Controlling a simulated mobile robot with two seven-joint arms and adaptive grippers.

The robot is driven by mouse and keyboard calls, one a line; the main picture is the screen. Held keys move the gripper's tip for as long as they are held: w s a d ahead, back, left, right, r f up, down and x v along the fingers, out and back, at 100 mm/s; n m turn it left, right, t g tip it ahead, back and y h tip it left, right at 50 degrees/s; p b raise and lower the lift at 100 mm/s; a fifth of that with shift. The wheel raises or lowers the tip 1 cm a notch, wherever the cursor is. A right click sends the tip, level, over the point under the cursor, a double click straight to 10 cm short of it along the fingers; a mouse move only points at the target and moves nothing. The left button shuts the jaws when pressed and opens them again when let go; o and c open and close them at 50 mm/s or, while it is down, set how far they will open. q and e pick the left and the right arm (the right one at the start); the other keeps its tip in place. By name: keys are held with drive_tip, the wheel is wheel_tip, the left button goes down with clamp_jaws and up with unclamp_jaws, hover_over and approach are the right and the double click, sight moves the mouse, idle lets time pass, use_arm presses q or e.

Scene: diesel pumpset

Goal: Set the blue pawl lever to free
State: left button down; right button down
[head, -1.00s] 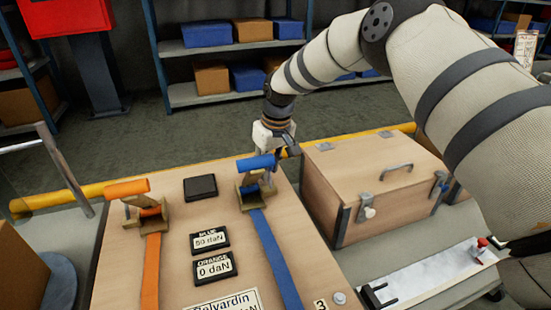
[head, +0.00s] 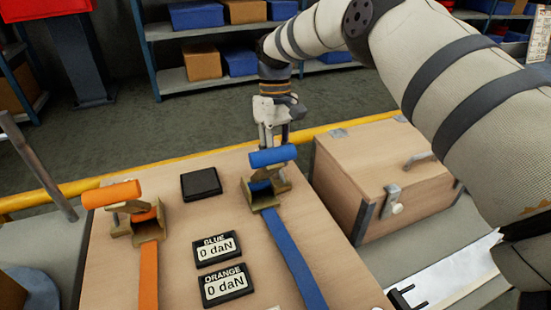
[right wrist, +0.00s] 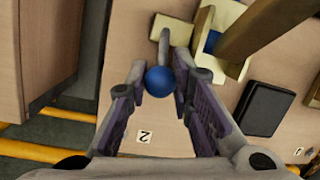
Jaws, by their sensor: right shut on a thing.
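The blue ratchet, with its blue handle (head: 273,156) and blue strap (head: 292,255), sits on the wooden board. The blue ball knob of the pawl lever (right wrist: 160,81) shows in the right wrist view, on a short pale stem at the ratchet's side. My right gripper (head: 273,140) points down just behind the blue handle. In the right wrist view its fingers (right wrist: 160,72) are on both sides of the knob, shut on it. The head view hides the knob. The blue readout (head: 217,249) shows 0 daN. My left gripper is not in view.
An orange ratchet (head: 137,222) with its strap stands at the left of the board. The orange readout (head: 227,285) shows 0 daN. A black pad (head: 201,184) lies between the ratchets. A wooden case (head: 365,180) stands close on the right. A yellow rail runs behind.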

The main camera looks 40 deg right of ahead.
drive_tip(key=c, duration=1.4)
unclamp_jaws()
drive_tip(key=a+v, duration=0.1)
drive_tip(key=v, duration=0.6)
drive_tip(key=shift+d+r, duration=0.2)
drive_tip(key=shift+d, duration=0.3)
